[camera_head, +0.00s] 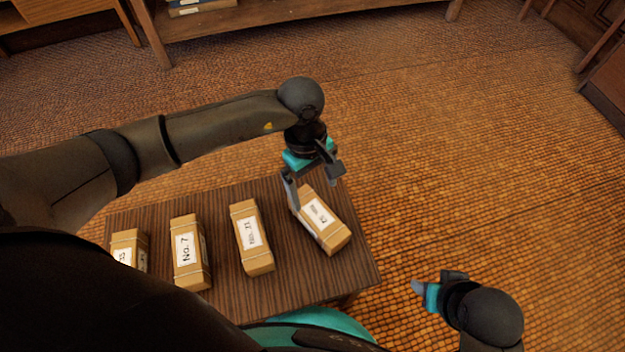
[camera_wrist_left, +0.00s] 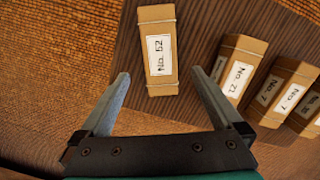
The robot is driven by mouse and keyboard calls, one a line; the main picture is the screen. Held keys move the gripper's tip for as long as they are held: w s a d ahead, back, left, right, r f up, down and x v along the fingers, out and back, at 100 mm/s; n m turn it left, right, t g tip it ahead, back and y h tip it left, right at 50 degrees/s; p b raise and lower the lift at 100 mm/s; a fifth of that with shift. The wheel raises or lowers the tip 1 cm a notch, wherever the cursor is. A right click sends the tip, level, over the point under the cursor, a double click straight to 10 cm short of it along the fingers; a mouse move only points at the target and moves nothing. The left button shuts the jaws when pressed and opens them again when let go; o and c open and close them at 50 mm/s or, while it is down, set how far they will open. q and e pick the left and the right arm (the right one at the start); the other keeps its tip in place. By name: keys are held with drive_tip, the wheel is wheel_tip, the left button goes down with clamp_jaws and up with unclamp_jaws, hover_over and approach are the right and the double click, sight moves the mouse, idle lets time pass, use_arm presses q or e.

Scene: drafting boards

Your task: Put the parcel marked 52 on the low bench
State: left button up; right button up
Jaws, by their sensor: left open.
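The parcel marked 52 (camera_head: 332,238) is a tan box with a white label and string, at the right end of a row on a dark striped wooden table (camera_head: 345,280). It also shows in the left wrist view (camera_wrist_left: 157,86), where its label reads No. 52. My left gripper (camera_head: 314,188) is open at the far end of this parcel, and its fingers (camera_wrist_left: 158,76) are spread with nothing held. My right gripper (camera_head: 418,287) is off the table's right side, mostly hidden behind its wrist. I cannot tell which surface is the low bench.
Other parcels stand in the row: No. 21 (camera_head: 251,238), No. 7 (camera_head: 190,253) and one at the left end (camera_head: 129,250), partly hidden. A long wooden piece of furniture (camera_head: 300,22) stands at the back. The woven floor between is clear.

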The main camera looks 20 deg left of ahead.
use_arm(q)
drive_tip(key=s+d+r+n+t+h, duration=0.1)
drive_tip(key=d+r+n+h, duration=0.4)
drive_tip(key=d, duration=0.5)
drive_tip(key=s+d+r+n+h, duration=0.1)
drive_tip(key=d+r+n+h, duration=0.2)
drive_tip(key=d+r+h, duration=0.6)
drive_tip(key=w+a+r+n+t, duration=0.4)
drive_tip(key=w+r+n+t, duration=0.45)
drive_tip(key=n+t, duration=0.7)
drive_tip(key=w+a+f+n+t+y, duration=0.1)
drive_tip(key=w+a+f+n+y, duration=0.15)
drive_tip(key=a+n+y, duration=0.45)
drive_tip(key=w+a+f+n+t+y, duration=0.1)
drive_tip(key=a+f+n+y, duration=0.25)
drive_tip(key=n, duration=0.85)
drive_tip(key=s+a+f+n+g+y, duration=0.4)
drive_tip(key=a+f+n+y, duration=0.1)
drive_tip(key=a+f+n, duration=0.2)
drive_tip(key=s+a+f+n+g, duration=0.2)
drive_tip(key=s+f+n+g, duration=0.7)
drive_tip(key=s+f, duration=0.4)
drive_tip(key=s, duration=0.4)
drive_tip(key=shift+f, duration=0.35)
drive_tip(key=shift+a+h, duration=0.1)
drive_tip(key=shift+h, duration=0.15)
